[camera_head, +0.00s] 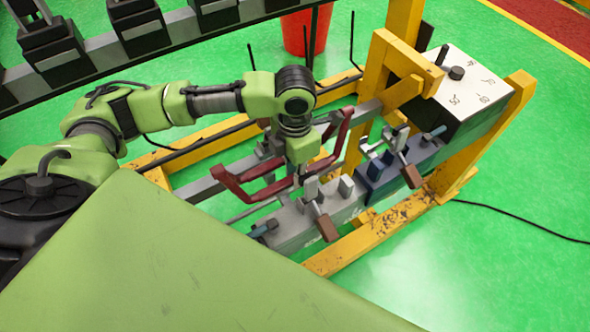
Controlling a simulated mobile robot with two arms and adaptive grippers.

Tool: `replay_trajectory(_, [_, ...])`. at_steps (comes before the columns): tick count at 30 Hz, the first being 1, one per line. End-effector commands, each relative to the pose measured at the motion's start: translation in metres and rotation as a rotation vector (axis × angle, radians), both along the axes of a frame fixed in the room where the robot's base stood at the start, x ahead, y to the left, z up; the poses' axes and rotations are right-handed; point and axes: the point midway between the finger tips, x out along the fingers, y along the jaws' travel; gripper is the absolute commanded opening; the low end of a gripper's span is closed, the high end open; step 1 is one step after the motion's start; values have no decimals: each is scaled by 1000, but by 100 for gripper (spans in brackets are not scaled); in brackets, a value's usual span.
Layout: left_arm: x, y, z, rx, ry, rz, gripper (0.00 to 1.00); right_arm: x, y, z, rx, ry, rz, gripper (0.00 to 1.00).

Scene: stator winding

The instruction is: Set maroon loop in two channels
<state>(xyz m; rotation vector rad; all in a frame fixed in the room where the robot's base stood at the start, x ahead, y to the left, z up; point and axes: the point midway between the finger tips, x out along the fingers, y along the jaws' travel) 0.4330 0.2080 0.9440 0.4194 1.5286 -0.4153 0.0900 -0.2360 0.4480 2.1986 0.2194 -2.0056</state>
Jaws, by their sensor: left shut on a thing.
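The maroon loop (256,194) is a long angular frame with raised ends at left and right. My left gripper (301,178) points down at the loop's middle and is shut on it. The wrist hides most of the fingers and part of the loop. The loop appears held above and behind a grey block (290,238) and a dark blue block (380,188), which stand in line on a yellow frame. Upright posts and clamps stand on both blocks. I cannot make out the two channels clearly, nor whether the loop touches them. My right gripper is not in view.
Clamp levers with brown handles (327,229) stick out on the near side. A white-topped box (470,92) and yellow posts (372,75) stand at the right end. A red bin (304,35) is behind. Green floor is free at lower right.

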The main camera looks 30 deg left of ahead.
Motion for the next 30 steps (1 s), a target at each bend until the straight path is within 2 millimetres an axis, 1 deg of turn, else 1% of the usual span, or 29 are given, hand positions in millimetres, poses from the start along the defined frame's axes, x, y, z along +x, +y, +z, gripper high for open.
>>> replay_trajectory(8, [0,0,-1,-1,-1,0,0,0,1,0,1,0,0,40])
replay_trajectory(21, [0,0,-16,0,-2,-1,0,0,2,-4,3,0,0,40])
replay_trajectory(30, [0,0,-17,0,-2,-1,0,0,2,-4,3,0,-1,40])
